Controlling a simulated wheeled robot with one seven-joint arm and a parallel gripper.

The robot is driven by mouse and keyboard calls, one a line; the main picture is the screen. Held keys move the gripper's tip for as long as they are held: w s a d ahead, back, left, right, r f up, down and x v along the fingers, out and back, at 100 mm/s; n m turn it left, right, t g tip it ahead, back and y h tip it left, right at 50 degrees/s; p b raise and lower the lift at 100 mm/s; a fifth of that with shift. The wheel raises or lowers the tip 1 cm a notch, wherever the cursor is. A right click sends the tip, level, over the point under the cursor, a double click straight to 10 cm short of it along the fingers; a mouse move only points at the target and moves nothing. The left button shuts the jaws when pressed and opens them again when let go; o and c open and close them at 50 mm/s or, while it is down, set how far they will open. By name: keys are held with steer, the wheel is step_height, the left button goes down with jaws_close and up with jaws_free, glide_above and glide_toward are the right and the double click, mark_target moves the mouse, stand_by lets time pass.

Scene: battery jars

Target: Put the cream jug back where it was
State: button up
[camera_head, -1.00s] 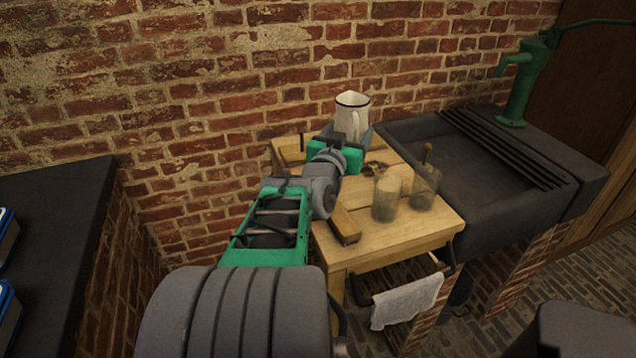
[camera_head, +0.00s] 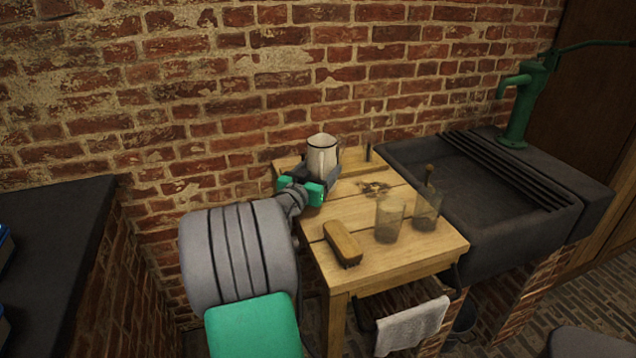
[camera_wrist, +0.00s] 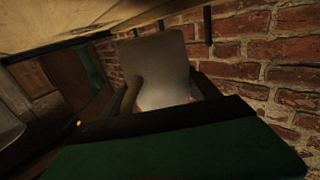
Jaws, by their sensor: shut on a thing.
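The cream jug (camera_head: 322,158), white with a dark rim, is upright at the back left of the wooden table (camera_head: 378,208). My gripper (camera_head: 322,180) is shut on the jug, reaching it from the front left. In the wrist view the jug (camera_wrist: 155,68) shows pale between the two dark fingers. The jug's base is hidden behind my gripper in the head view, so I cannot tell whether it touches the tabletop.
A brush-like wooden block (camera_head: 342,243) and two cloudy glass jars (camera_head: 389,219) (camera_head: 426,210) stand on the table. A dark stone sink (camera_head: 480,190) adjoins on the right. A brick wall (camera_head: 240,100) rises close behind. A towel (camera_head: 411,327) hangs in front.

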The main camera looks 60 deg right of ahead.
steer(key=shift+w+f, duration=0.15)
steer(key=shift+f, duration=0.75)
steer(key=shift+w+f, duration=0.15)
steer(key=shift+f, duration=0.7)
steer(key=shift+f+b, duration=0.15)
steer(key=shift+b, duration=0.3)
steer(key=o, duration=2)
steer(key=shift+c, duration=0.2)
steer(key=a, duration=1.2)
steer(key=shift+b, duration=0.4)
